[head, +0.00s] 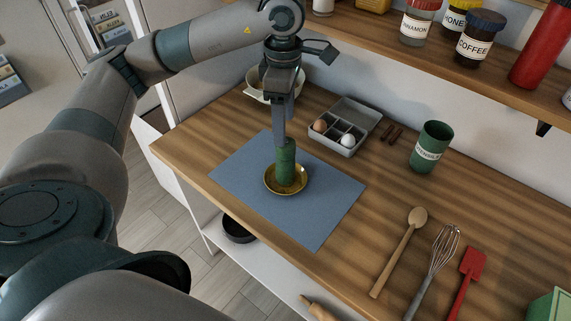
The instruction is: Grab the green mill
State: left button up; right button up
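The green mill (286,165) is a dark green cylinder standing upright on a small gold dish (299,186). The dish is on the blue-grey mat (325,212). My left gripper (284,139) points straight down with its fingertips at the mill's top. The fingers overlap the mill's upper end in the head view. Whether they press on it from both sides cannot be made out. The far side of the mill's top is hidden by the fingers. My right gripper is not in view.
An egg box (348,148) and a green labelled cup (431,150) stand right of the mat. A wooden spoon (400,250), whisk (436,265) and red spatula (466,280) lie front right. A white bowl (258,86) is behind the gripper. A shelf (390,40) with jars overhangs the back.

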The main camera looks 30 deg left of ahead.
aim_at(286, 155)
pick_arm(q)
notch_tip(286, 155, down, 4)
jog(key=shift+r+p, duration=0.1)
jog(key=shift+p, duration=0.5)
jog(key=shift+f, duration=0.65)
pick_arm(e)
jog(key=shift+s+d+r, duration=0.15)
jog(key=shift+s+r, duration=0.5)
pick_arm(q)
jog(key=shift+s+d+f+p, duration=0.15)
jog(key=shift+f+p, duration=0.15)
jog(key=shift+p, duration=0.15)
jog(key=f, duration=0.1)
jog(key=f+p, duration=0.2)
jog(key=shift+s+d+f, duration=0.1)
jog(key=shift+d+f, duration=0.2)
jog(key=shift+f, duration=0.5)
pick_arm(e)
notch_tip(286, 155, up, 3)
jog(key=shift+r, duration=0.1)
